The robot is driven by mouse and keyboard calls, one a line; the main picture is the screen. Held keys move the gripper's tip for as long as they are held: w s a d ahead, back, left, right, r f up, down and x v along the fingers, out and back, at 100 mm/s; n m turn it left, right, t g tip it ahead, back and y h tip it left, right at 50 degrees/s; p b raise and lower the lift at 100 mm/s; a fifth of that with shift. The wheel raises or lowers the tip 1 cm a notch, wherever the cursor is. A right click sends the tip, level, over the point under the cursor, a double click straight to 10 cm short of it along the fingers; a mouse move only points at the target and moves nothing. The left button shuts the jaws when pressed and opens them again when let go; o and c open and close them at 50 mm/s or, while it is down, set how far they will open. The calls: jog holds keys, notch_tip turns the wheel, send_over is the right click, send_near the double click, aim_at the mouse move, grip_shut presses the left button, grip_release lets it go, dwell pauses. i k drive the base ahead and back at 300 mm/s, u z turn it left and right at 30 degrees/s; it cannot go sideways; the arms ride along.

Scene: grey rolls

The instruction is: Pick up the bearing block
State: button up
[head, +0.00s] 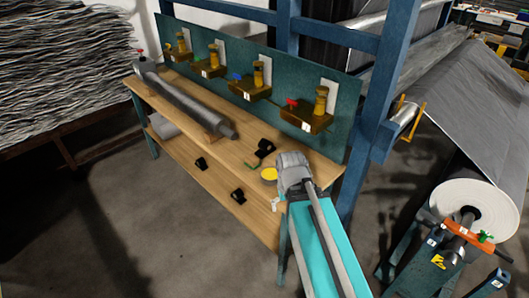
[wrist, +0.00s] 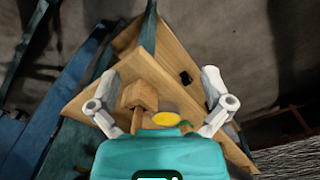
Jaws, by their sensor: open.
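The bearing block is not labelled; several small black blocks could be it. One black block (head: 265,148) lies on the wooden table near a green item. Two more, a black block (head: 200,164) and another black block (head: 238,196), lie lower and nearer the front, apparently on the lower shelf. A small black block (wrist: 184,77) also shows in the wrist view; I cannot tell which one it is. My gripper (head: 293,168) is over the right end of the table. In the wrist view my gripper (wrist: 160,88) has its fingers wide apart with nothing held between them.
A yellow disc (head: 269,174) and a green item (head: 251,164) lie close to my gripper. A wooden block-headed tool (wrist: 140,95) shows in the wrist view. A grey roller (head: 185,98) lies along the table. Brass fixtures (head: 257,80) line the back panel; a blue post (head: 385,90) stands right.

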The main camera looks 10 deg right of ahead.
aim_at(266, 147)
jog(key=k, duration=1.3)
jog(key=u, duration=0.5)
jog(key=i, duration=2.05)
jog(key=z, duration=0.85)
